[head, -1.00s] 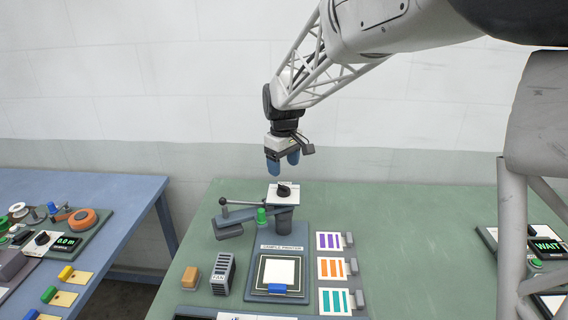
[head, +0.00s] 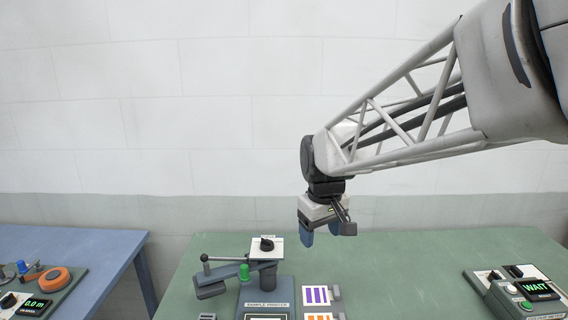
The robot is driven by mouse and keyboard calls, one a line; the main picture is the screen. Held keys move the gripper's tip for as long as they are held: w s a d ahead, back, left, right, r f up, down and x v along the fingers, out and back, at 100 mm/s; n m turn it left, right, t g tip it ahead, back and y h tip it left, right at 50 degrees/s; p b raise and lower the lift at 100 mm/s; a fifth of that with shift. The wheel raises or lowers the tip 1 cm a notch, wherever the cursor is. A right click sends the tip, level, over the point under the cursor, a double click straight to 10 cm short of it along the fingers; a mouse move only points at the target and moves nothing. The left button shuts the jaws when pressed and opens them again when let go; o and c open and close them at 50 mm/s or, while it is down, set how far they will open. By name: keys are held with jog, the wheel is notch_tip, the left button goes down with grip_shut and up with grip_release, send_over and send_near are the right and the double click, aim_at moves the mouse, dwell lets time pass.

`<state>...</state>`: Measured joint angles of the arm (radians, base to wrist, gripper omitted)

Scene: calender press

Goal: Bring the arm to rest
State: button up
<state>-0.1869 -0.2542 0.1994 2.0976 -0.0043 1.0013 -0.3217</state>
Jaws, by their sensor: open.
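My arm reaches in from the upper right of the head view. My gripper (head: 323,231) hangs at its end, fingers pointing down, with blue fingertips. It is open and I see nothing between the fingers. It is in front of the white wall and appears above the back part of the green table (head: 420,265), to the right of the sample printer (head: 267,300). It appears apart from the printer's black knob (head: 267,244).
The printer has a lever (head: 228,259) and a green knob (head: 244,272). Striped cards (head: 316,296) lie to its right. A device reading WAIT (head: 537,290) stands at the right. A blue table (head: 75,250) is at the left. The green table's middle right is clear.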

jog(key=s+d+f+m, duration=0.1)
jog(key=s+d+m, duration=0.1)
jog(key=s, duration=0.6)
jog(key=s+d+f+m+t, duration=0.1)
jog(key=s+d+m, duration=0.1)
jog(key=s+d, duration=0.3)
jog(key=s+d+f+m, duration=0.1)
jog(key=s+d+m, duration=0.1)
jog(key=s, duration=0.8)
jog(key=shift+s+d+f, duration=0.3)
jog(key=shift+d, duration=0.4)
